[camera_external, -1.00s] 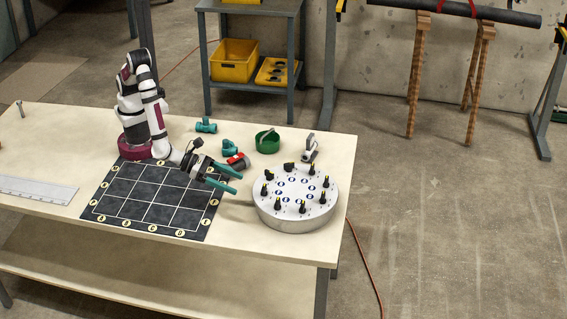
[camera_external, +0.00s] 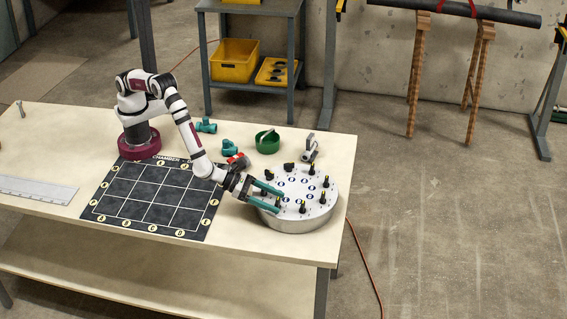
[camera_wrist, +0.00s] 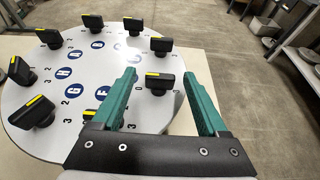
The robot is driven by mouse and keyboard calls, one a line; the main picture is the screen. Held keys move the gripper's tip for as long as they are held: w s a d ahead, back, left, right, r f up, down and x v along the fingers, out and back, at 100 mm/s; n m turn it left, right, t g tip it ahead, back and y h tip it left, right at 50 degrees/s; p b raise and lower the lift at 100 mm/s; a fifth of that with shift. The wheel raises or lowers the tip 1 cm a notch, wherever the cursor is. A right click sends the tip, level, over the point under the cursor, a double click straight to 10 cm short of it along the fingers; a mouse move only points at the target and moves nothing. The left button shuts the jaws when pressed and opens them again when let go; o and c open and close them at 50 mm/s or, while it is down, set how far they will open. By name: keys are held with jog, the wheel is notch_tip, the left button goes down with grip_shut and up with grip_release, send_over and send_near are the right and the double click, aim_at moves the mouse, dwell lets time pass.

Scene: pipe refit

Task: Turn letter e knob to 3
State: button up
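The round pale dial plate (camera_external: 308,220) stands at the right end of the table, ringed with black knobs with yellow pointer marks. My gripper (camera_external: 281,199) reaches over its left side, fingers pointing right. In the wrist view the teal fingers of my gripper (camera_wrist: 158,76) are open, with a black knob (camera_wrist: 159,82) between them and visible gaps on both sides. I take it for the letter e knob from the lettered order, but the left finger hides its letter. Its yellow mark points roughly left and right across its top. The blue F disc (camera_wrist: 102,92) shows just left of the fingers.
Other knobs stand close by, including one above (camera_wrist: 161,44) and one lower left (camera_wrist: 88,115). Behind the dial are a grey fitting (camera_external: 309,149), a green bowl (camera_external: 267,142) and teal pipe parts (camera_external: 230,147). A dark grid mat (camera_external: 152,203) lies left.

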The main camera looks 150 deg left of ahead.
grip_shut()
jog(key=shift+s+a+r+m+t+h, duration=0.1)
jog(key=shift+a+m+t+h, duration=0.15)
jog(key=shift+m+t+h, duration=0.55)
jog(key=m+t+h, duration=0.1)
jog(key=m+h, duration=0.2)
jog(key=shift+a, duration=0.1)
jog(key=shift+o, duration=0.2)
grip_release()
jog(key=shift+s, duration=0.15)
